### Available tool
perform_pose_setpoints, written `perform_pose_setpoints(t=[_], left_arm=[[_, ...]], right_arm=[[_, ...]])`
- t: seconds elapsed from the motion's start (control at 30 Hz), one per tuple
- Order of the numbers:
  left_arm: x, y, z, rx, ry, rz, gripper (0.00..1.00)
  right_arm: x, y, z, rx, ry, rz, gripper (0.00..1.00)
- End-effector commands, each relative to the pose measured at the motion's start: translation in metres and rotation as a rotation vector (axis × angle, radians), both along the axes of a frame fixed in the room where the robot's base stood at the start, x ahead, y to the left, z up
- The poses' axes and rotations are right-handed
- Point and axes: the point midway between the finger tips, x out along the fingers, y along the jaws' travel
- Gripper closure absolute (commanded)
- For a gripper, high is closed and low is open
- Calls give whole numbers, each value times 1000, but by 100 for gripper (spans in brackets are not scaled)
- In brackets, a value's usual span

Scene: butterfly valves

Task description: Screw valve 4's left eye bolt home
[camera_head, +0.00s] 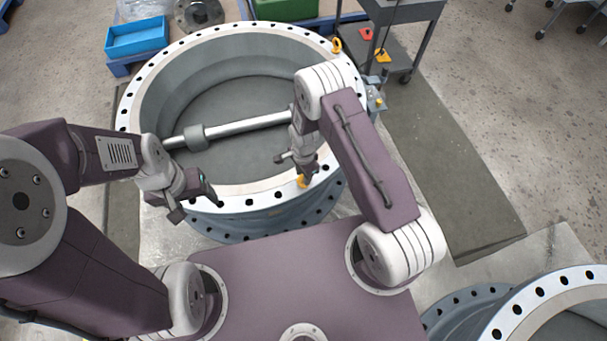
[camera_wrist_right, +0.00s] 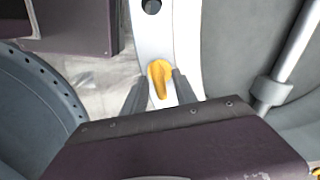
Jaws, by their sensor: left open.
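A large grey valve ring (camera_head: 250,201) lies in front of me, with a shaft (camera_head: 255,124) across its bore. A yellow eye bolt (camera_head: 302,181) stands on the near part of its flange. My right gripper (camera_head: 302,176) is down at this eye bolt. In the right wrist view the eye bolt (camera_wrist_right: 159,80) is between the two fingers, over the pale flange. Whether the fingers touch it I cannot tell. A second yellow eye bolt (camera_head: 336,45) is on the far rim. My left gripper (camera_head: 195,205) is open and empty, above the near left rim.
Another flanged valve (camera_head: 497,334) is at the lower right. A blue bin (camera_head: 136,38) and a grey disc (camera_head: 199,13) are at the back left. A grey cart (camera_head: 411,50) stands at the back right. Floor on the right is mostly clear.

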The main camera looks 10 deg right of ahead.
Motion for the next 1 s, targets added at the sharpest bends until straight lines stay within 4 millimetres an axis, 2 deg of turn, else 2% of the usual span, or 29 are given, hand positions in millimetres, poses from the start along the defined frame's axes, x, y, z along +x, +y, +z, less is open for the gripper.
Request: perform_pose_setpoints(t=[0.17,0.4,0.6,1.0], left_arm=[[0,0,1,0,0,0,30],[0,0,9,0,0,0,30],[0,0,12,0,0,0,30],[0,0,12,0,0,0,30]], right_arm=[[0,0,5,0,0,1,66],[1,0,56,0,-4,0,66],[0,0,86,0,-1,0,66],[0,0,90,0,1,0,66]])
